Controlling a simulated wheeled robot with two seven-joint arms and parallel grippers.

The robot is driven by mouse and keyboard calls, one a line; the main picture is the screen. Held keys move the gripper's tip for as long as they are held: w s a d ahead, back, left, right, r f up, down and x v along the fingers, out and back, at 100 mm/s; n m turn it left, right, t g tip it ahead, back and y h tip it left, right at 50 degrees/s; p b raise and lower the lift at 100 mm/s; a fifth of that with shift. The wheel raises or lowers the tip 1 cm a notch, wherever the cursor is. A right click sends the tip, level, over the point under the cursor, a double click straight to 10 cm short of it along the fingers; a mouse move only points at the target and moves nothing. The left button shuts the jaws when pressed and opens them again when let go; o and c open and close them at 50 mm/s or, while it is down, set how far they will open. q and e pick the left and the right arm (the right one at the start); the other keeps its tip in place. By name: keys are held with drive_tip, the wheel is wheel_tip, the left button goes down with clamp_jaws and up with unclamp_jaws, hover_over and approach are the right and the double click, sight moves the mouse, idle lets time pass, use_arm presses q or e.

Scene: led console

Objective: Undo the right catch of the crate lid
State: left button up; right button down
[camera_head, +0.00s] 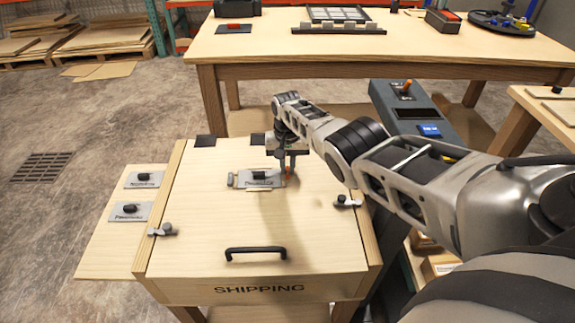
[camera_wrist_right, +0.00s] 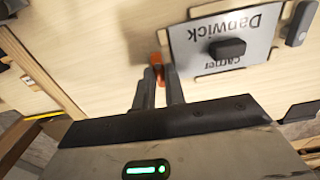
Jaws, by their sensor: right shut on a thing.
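The crate (camera_head: 258,290), marked SHIPPING, has a pale wooden lid (camera_head: 215,215) that lies flat and closed. The right catch (camera_head: 347,202), a small grey metal part with dark knobs, sits at the lid's right edge. A similar left catch (camera_head: 162,230) sits at the left edge. My right gripper (camera_head: 288,172) is low over the lid, beside the carrier plate (camera_head: 258,179) and apart from the right catch. In the wrist view its fingers (camera_wrist_right: 158,78) are shut on a small orange piece (camera_wrist_right: 157,60) beside the plate. My left gripper is out of view.
A black handle (camera_head: 255,252) is at the lid's front. Two labelled plates (camera_head: 130,211) lie on the left side board. A grey console (camera_head: 408,112) with a blue button stands behind my right arm. A long table (camera_head: 270,45) stands behind.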

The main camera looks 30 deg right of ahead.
sight(288, 170)
drive_tip(key=c, duration=1.5)
unclamp_jaws()
drive_tip(key=shift+r, duration=0.1)
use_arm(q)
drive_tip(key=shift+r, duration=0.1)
use_arm(e)
drive_tip(key=shift+o, duration=0.2)
